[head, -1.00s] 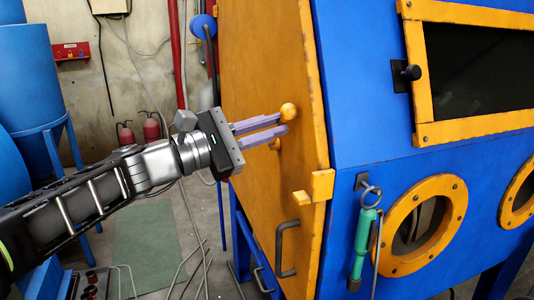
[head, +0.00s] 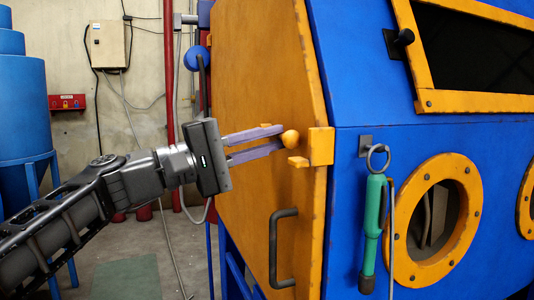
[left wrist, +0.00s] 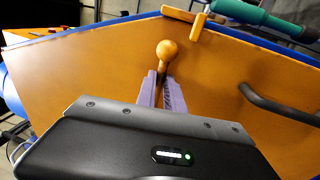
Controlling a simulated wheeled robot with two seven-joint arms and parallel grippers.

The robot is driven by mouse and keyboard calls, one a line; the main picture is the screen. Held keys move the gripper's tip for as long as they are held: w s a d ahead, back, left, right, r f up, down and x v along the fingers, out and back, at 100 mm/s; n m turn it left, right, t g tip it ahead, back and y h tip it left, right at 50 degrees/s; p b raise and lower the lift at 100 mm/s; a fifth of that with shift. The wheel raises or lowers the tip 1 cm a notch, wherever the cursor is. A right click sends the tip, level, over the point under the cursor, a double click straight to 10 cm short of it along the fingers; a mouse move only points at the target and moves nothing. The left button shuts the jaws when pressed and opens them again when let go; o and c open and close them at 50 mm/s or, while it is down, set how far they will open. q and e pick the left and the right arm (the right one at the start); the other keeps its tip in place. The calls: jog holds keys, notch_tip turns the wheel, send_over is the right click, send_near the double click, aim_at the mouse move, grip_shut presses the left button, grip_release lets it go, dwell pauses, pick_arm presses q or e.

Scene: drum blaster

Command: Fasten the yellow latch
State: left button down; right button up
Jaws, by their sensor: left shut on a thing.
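The yellow latch has a round ball knob (head: 290,139) on a short stem, near the edge of the orange door (head: 252,190). My left gripper (head: 280,138) is shut on the stem just behind the ball. The left wrist view shows the ball (left wrist: 167,52) just beyond the purple fingers, with the stem between them. The yellow bracket (head: 320,146) is at the door's edge, just right of the ball, with a small yellow tab (head: 298,162) below the ball. I cannot tell whether the latch touches the bracket. My right gripper is out of view.
A dark door handle (head: 282,248) sits below the latch. The blue cabinet front (head: 345,200) carries a hanging green tool (head: 373,225) and an orange-rimmed round port (head: 402,235). A blue disc (head: 196,58) is at upper left.

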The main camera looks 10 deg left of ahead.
pick_arm(q)
jog(key=shift+f, duration=0.2)
jog(key=shift+m, duration=0.3)
jog(key=c, duration=1.5)
grip_release()
jog(key=shift+o, duration=0.2)
jog(key=v, duration=0.7)
jog(key=shift+s+a, duration=0.2)
jog(key=shift+a, duration=0.15)
